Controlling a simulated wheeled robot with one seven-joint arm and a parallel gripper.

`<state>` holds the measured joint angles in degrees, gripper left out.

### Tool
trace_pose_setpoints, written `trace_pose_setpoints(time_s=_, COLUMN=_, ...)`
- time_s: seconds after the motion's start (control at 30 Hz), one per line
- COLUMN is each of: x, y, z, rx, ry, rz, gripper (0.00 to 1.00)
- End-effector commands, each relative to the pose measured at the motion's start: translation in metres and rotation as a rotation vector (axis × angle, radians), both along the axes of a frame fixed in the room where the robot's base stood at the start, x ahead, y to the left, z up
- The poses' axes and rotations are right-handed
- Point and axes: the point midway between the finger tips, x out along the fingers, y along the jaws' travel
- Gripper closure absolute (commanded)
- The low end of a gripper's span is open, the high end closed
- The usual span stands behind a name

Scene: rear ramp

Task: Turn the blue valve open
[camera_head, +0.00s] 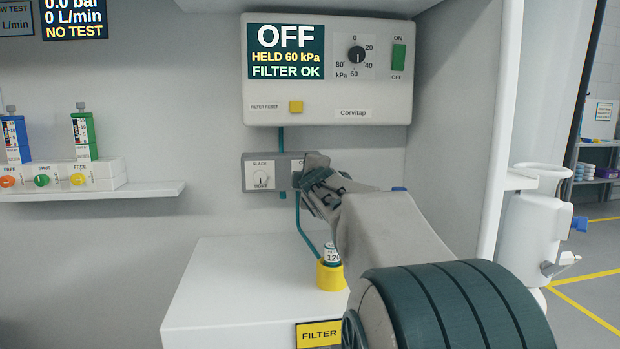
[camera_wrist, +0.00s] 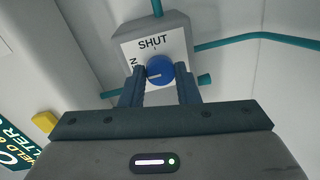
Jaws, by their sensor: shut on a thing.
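The blue valve (camera_wrist: 160,69) is a round knob on a grey box with a white label in the wrist view. The label reads "SHUT" at its top; at its left only an "N" shows beside my finger. The knob's white pointer line lies toward the left, the side of the "N". My gripper (camera_wrist: 161,76) has one finger on each side of the knob and is shut on it. In the head view my gripper (camera_head: 316,182) covers the knob, and only a bit of the label shows above it.
The control unit (camera_head: 328,112) above reads "OFF", "HELD 60 kPa", "FILTER OK". Below are a teal hose, a yellow holder (camera_head: 330,276) with a small bottle, and a white cabinet (camera_head: 225,270).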

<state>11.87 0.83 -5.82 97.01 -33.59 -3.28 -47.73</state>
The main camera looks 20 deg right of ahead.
Motion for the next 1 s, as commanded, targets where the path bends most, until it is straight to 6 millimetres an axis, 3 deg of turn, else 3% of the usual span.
trace_pose_setpoints(time_s=0.07, x=0.0, y=0.0, z=-0.002, rx=0.001, ry=0.004, rz=-0.001, gripper=0.94)
trace_pose_setpoints(time_s=0.1, x=0.0, y=0.0, z=-0.002, rx=0.001, ry=0.004, rz=-0.001, gripper=0.69)
trace_pose_setpoints(time_s=0.17, x=0.0, y=0.0, z=-0.002, rx=0.001, ry=0.004, rz=-0.001, gripper=0.52)
trace_pose_setpoints(time_s=0.2, x=0.0, y=0.0, z=-0.002, rx=0.001, ry=0.003, rz=-0.001, gripper=0.5)
trace_pose_setpoints(time_s=0.57, x=-0.004, y=0.001, z=0.0, rx=0.001, ry=0.001, rz=0.0, gripper=0.5)
trace_pose_setpoints(time_s=0.77, x=-0.029, y=0.008, z=0.002, rx=0.001, ry=-0.001, rz=0.0, gripper=0.5)
trace_pose_setpoints(time_s=1.0, x=-0.072, y=0.02, z=0.008, rx=0.001, ry=-0.001, rz=0.0, gripper=0.5)
